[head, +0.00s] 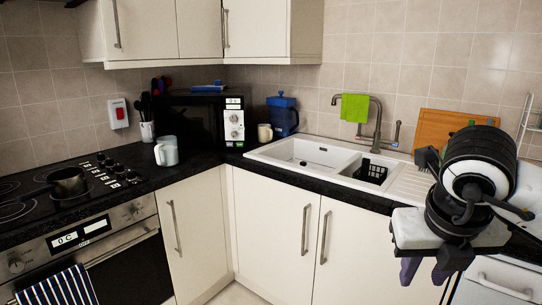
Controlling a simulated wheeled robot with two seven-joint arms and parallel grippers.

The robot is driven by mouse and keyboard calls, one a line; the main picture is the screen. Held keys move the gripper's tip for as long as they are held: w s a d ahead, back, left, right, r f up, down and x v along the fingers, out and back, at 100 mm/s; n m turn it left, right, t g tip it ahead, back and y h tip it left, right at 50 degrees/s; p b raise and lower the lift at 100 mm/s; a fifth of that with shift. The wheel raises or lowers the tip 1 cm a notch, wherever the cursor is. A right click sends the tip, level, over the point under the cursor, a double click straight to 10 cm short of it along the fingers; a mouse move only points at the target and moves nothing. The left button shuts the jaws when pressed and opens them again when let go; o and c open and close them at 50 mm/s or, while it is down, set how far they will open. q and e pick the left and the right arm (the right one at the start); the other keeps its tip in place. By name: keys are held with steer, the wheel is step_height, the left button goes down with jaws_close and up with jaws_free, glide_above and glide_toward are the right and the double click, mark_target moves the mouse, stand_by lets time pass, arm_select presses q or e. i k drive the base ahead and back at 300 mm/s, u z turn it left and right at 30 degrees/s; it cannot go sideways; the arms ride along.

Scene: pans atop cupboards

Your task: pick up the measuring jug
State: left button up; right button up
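A pale, see-through jug with a handle, which looks like the measuring jug (167,153), stands upright on the dark worktop between the hob and the microwave. My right gripper (425,271) is at the lower right, pointing down in front of the cupboard doors. Its two purple fingers are apart with nothing seen between them. It is far from the jug, to the right of it and nearer to me. My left gripper is out of the picture.
A dark pan (67,181) sits on the hob left of the jug. A black microwave (185,117), a utensil pot (147,131), a cream mug (265,132) and a blue pitcher (282,116) stand behind and right. The white sink (310,154) has a tap (377,122) with a green cloth.

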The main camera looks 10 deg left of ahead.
mark_target(167, 152)
steer(key=z, duration=0.25)
steer(key=i, duration=1.2)
steer(key=u, duration=0.7)
steer(key=i, duration=1.4)
steer(key=u, duration=1.6)
steer(key=i, duration=0.5)
steer(key=u, duration=0.6)
